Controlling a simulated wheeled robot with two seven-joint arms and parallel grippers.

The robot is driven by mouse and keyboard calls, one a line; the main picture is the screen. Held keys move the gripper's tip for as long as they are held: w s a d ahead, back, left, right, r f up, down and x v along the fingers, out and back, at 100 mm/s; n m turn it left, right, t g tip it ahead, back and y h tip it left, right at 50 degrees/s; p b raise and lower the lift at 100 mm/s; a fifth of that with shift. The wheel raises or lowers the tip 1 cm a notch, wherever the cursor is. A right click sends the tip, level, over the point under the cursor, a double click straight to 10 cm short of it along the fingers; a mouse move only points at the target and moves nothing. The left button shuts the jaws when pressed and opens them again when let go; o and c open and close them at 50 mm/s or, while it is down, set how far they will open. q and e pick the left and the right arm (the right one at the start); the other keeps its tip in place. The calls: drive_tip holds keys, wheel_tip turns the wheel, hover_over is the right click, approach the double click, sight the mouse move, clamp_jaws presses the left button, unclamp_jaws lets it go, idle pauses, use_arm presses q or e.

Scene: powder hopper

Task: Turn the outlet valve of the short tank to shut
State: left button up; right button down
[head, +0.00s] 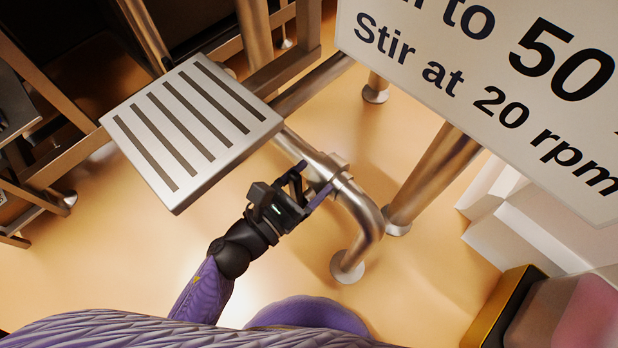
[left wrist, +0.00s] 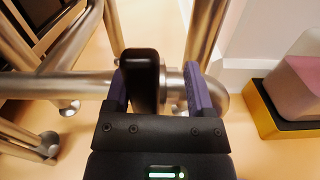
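A steel outlet pipe (head: 366,212) runs out from under a slotted grey plate, through a collar, and bends down to a round foot on the floor. In the left wrist view a black valve handle (left wrist: 142,78) stands upright in front of the pipe (left wrist: 70,84). My left gripper (head: 309,190) is at the pipe by the collar. In the left wrist view its purple fingers (left wrist: 160,92) are open on either side of the handle. The handle is close to the left finger, with a clear gap to the right finger. The tank body cannot be made out. My right gripper is out of view.
The slotted plate (head: 196,134) lies just left of the gripper. A white sign (head: 500,90) hangs at upper right. A thick steel post (head: 432,178) stands right of the pipe. A yellow-edged block (head: 500,306) sits at lower right. Steel frames fill the upper left.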

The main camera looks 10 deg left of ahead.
use_arm(q)
drive_tip(key=shift+s+a, duration=0.1)
drive_tip(key=p+v, duration=0.1)
drive_tip(key=v, duration=0.8)
drive_tip(key=shift+s+a+p, duration=0.25)
drive_tip(key=shift+s+p, duration=0.05)
